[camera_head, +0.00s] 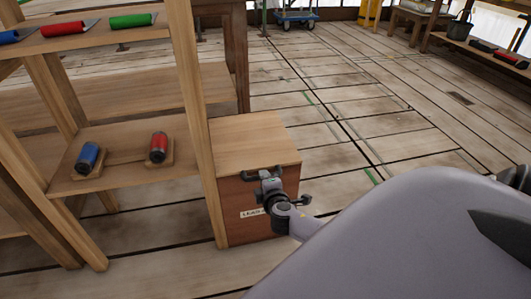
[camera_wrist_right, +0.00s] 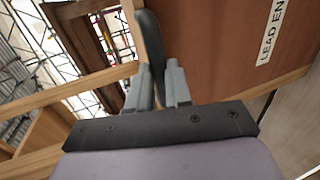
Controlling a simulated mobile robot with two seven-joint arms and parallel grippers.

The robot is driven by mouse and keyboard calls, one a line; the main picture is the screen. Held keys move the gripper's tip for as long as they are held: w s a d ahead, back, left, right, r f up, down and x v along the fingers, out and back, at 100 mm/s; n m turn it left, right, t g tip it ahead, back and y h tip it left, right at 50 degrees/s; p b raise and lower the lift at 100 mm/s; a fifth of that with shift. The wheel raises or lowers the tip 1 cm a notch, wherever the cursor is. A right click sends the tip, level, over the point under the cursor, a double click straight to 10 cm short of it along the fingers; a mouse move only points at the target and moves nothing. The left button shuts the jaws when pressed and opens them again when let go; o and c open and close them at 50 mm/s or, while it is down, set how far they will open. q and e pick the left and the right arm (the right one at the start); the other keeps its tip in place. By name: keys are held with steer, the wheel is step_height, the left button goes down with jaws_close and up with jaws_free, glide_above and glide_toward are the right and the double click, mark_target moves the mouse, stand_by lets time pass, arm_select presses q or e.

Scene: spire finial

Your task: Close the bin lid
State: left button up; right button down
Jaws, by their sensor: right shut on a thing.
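The bin (camera_head: 228,200) is a brown wooden box with a pale lid (camera_head: 255,140) lying flat across its top. I cannot make out a gap under the lid. A dark handle (camera_head: 252,176) is at the front near the lid's edge. My right gripper (camera_head: 266,181) is shut on this handle. In the right wrist view, the handle (camera_wrist_right: 151,40) stands between the two grey fingers of the gripper (camera_wrist_right: 160,82). A white label (camera_wrist_right: 269,33) beginning "LEAD" shows on the bin's front; the gripper partly covers it in the head view. My left gripper is out of view.
A wooden shelf unit (camera_head: 205,130) stands close against the bin's left side. It holds blue (camera_head: 88,156) and red (camera_head: 158,147) cylinders, with more on its upper shelf. The plank floor (camera_head: 340,120) to the bin's right is clear. A blue cart (camera_head: 296,20) stands far back.

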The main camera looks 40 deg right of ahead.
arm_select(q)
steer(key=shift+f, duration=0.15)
arm_select(e)
steer(key=shift+s+a+f, duration=0.15)
steer(key=shift+s+f, duration=0.05)
steer(key=shift+f, duration=0.35)
steer(key=shift+s+a+f, duration=0.1)
steer(key=shift+s+f, duration=0.1)
steer(key=shift+f, duration=0.3)
steer(key=c, duration=1.2)
jaws_free()
steer(key=shift+o, duration=0.7)
steer(key=shift+w+f, duration=0.1)
steer(key=shift+f, duration=0.1)
steer(key=shift+r, duration=0.1)
steer(key=shift+g, duration=0.3)
arm_select(q)
steer(key=p, duration=0.2)
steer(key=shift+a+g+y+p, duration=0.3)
steer(key=shift+p, duration=0.1)
arm_select(e)
steer(key=v, duration=0.7)
steer(key=shift+r, duration=0.3)
steer(key=shift+d, duration=0.15)
